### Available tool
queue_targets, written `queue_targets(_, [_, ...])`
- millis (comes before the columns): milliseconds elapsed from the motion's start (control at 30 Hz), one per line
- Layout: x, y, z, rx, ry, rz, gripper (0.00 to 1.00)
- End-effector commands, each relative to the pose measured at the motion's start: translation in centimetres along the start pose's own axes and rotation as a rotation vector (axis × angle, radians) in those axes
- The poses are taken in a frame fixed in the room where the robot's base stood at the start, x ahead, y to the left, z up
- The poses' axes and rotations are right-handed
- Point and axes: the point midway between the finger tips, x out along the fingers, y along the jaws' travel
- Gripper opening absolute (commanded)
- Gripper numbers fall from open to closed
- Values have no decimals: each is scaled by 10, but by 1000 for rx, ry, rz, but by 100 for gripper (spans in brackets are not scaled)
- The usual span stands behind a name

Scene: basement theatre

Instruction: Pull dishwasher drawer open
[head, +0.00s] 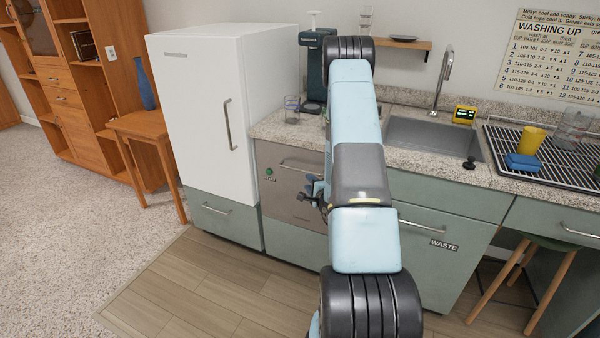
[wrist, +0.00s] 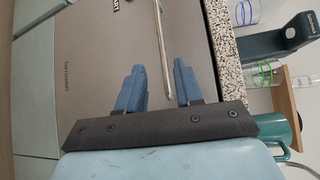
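The dishwasher drawer (head: 292,190) has a brushed steel front with a green light and a label at its upper left. It stands closed, flush with the counter fronts. Its bar handle (head: 302,167) runs along the top; my arm hides the right end. In the wrist view the steel front (wrist: 95,65) fills the left half, and the handle (wrist: 162,30) runs down between my fingers. My gripper (wrist: 158,66) is open with blue fingers either side of the handle's line; contact cannot be told. In the head view my gripper (head: 314,187) is partly hidden by my arm.
A white fridge (head: 215,95) stands left of the dishwasher. A green WASTE cabinet (head: 440,245) is to the right, with a stool (head: 530,270) beyond. The granite counter (head: 280,130) holds glasses and a coffee maker (head: 316,65). The wooden floor (head: 225,295) in front is clear.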

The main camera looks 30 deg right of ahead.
Motion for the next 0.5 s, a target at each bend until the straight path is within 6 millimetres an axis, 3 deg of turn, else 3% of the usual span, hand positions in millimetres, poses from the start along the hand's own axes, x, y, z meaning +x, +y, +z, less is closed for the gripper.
queue_targets(500, [88, 1, 5, -1, -4, -1, 35])
